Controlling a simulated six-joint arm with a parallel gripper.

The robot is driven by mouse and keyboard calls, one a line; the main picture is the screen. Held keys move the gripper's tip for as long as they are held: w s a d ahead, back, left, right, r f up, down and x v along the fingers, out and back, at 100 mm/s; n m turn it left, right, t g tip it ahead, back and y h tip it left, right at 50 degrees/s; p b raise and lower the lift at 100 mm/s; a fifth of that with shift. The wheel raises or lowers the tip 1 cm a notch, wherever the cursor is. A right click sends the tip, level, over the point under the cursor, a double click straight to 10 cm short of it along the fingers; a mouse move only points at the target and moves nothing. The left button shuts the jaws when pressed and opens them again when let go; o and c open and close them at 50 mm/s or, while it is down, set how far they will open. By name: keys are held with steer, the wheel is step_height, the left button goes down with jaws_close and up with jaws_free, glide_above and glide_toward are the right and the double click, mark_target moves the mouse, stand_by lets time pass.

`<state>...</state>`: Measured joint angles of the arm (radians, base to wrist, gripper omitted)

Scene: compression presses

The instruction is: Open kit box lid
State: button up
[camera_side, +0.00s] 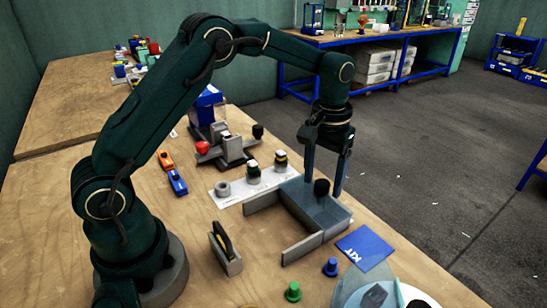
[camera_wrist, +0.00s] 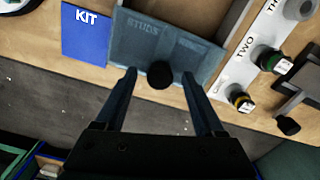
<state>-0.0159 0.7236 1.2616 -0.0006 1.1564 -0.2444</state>
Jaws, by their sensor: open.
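The kit box lid (camera_side: 327,213) is a grey-blue panel with a black knob (camera_side: 321,187) standing on it. In the wrist view the lid (camera_wrist: 140,42) carries faint lettering that includes "STUDS", and the knob (camera_wrist: 160,75) shows near its lower edge. My gripper (camera_side: 324,184) is open above the lid, pointing down. In the wrist view my gripper (camera_wrist: 159,74) has one finger on each side of the knob, with gaps between. What lies under the lid is hard to make out.
Grey walls (camera_side: 302,248) extend from the lid toward my base, with bare wood between them. A blue KIT card (camera_side: 364,248) lies beside the lid. A white numbered strip (camera_side: 226,197) with several parts and a press (camera_side: 222,147) stand behind. The table edge is close on the right.

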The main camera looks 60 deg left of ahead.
jaws_close()
stand_by(1.5)
